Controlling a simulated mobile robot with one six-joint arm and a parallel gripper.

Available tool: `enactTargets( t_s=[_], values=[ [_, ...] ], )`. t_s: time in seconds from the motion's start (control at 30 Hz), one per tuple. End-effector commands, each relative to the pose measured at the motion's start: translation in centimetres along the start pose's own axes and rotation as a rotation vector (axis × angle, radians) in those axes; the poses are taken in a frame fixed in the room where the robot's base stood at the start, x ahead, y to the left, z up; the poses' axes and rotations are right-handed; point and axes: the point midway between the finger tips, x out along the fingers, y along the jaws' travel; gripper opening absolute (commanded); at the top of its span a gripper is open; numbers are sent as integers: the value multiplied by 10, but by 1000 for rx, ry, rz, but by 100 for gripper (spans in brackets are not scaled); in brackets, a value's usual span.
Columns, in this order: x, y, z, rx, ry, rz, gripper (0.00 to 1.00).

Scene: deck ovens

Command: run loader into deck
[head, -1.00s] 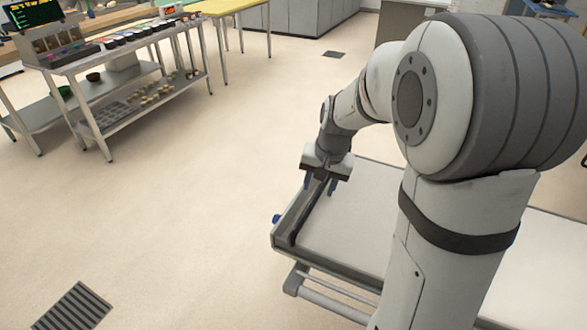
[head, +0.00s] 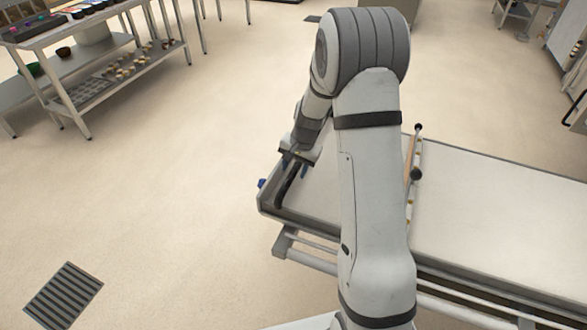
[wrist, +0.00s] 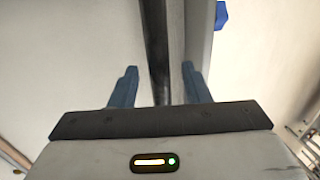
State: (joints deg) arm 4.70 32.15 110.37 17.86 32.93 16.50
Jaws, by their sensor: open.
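The loader (head: 500,215) is a long, flat, pale bed on a grey metal frame, at the centre and right of the head view. A dark bar (head: 288,186) runs along its left end. My gripper (head: 296,168) is over that end. In the wrist view the two blue-grey fingers (wrist: 160,85) are apart, with the dark bar (wrist: 155,40) passing between them. I cannot tell whether they touch it. A blue knob (wrist: 221,16) sits at the loader's edge; it also shows in the head view (head: 262,183). The deck oven is not identifiable here.
A crossbar with dark knobs (head: 416,174) lies across the loader, partly behind my arm. A steel shelf table (head: 85,75) with small items stands at the upper left. A floor grate (head: 63,296) is at the lower left. The floor between is clear.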

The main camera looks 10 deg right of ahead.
Motion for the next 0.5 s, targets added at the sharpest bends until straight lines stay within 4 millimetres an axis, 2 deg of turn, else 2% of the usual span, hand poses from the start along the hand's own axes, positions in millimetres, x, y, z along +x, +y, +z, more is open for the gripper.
enactTargets(
  t_s=[0.33,0.5],
  values=[
    [6,0,0,0,1,0,43],
    [5,1,0,1,1,0,29]
  ],
)
